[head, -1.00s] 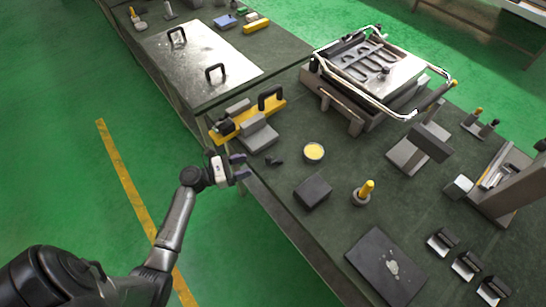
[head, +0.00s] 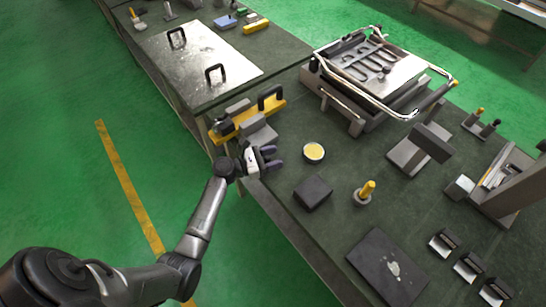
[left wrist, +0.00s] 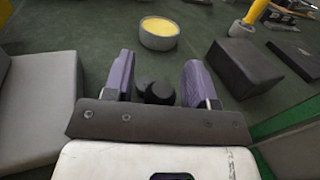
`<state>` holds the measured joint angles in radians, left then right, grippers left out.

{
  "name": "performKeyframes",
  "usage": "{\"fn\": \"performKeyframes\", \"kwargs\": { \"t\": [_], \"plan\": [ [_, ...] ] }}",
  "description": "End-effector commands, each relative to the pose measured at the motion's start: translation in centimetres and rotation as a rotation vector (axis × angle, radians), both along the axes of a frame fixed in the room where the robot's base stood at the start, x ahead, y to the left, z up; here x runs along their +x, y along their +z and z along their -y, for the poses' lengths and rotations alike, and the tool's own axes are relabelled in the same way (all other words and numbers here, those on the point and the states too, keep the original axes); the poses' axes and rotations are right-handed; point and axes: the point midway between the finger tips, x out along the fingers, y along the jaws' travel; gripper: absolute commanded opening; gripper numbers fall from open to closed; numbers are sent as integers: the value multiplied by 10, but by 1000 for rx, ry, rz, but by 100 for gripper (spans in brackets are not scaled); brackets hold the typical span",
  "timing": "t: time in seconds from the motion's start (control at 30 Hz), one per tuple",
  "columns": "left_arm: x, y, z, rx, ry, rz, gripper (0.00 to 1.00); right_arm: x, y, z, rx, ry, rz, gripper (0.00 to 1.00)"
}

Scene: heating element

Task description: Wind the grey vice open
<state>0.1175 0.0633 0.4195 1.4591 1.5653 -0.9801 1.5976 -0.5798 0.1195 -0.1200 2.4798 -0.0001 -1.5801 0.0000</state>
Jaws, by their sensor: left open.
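The grey vice (head: 258,134) sits at the near left edge of the dark workbench, with a yellow bar (head: 231,130) with a black handle lying across it. In the left wrist view, a grey block of it (left wrist: 40,105) fills the left side. My left gripper (head: 270,158) is open, just in front of the vice over the bench edge. Between its purple fingers (left wrist: 158,76) a small dark two-knobbed piece (left wrist: 157,93) shows, which looks like the vice's handle. I cannot tell whether the fingers touch it. In the head view the gripper hides this piece.
A round tin with a yellow top (head: 314,152) and a dark block (head: 313,192) stand to the right of the gripper. A metal plate (head: 202,60) with two handles covers the bench at the back left.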

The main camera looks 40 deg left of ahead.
Motion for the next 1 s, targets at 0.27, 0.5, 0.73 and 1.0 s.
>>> {"fn": "performKeyframes", "kwargs": {
  "t": [0.27,0.5,0.73,1.0],
  "plan": [
    [0,0,0,0,0,0,37,0,0,-1,4,-3,0,43],
    [0,0,0,0,0,0,14,0,0,-1,4,-3,0,43],
    [0,1,0,-1,4,1,3,0,1,0,0,0,0,43],
    [-1,4,4,-4,106,0,3,0,18,2,-5,4,0,43]
  ]
}}
